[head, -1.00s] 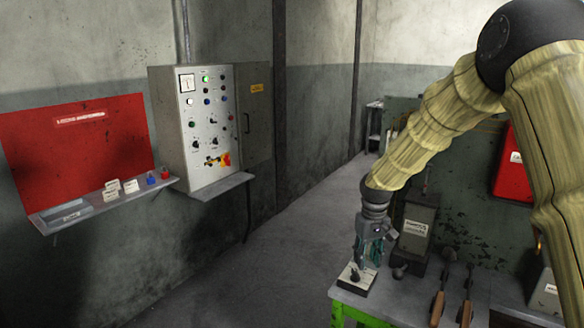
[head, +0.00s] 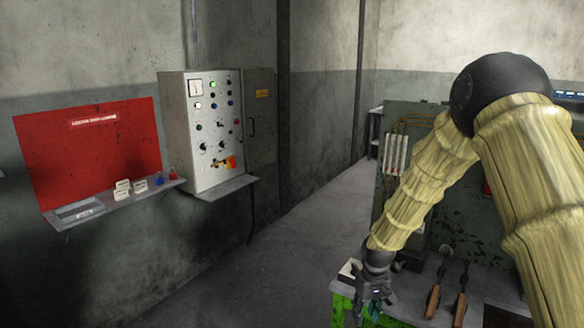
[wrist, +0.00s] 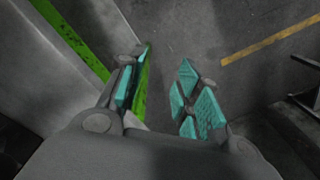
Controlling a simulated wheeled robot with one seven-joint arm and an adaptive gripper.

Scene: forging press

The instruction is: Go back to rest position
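My gripper (head: 372,305) is low at the bottom of the head view, in front of the left corner of the green-edged table (head: 402,305). In the wrist view my gripper (wrist: 160,85) has its two teal-padded fingers spread apart, with only floor and the green table edge (wrist: 72,38) seen between and beyond them. It is open and empty. My arm, in a yellowish sleeve, bends down from the right side of the head view.
A grey control cabinet (head: 212,130) and a red board with a shelf (head: 90,150) are on the left wall. A green machine (head: 455,215) stands behind my arm. The floor (head: 290,235) between is clear.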

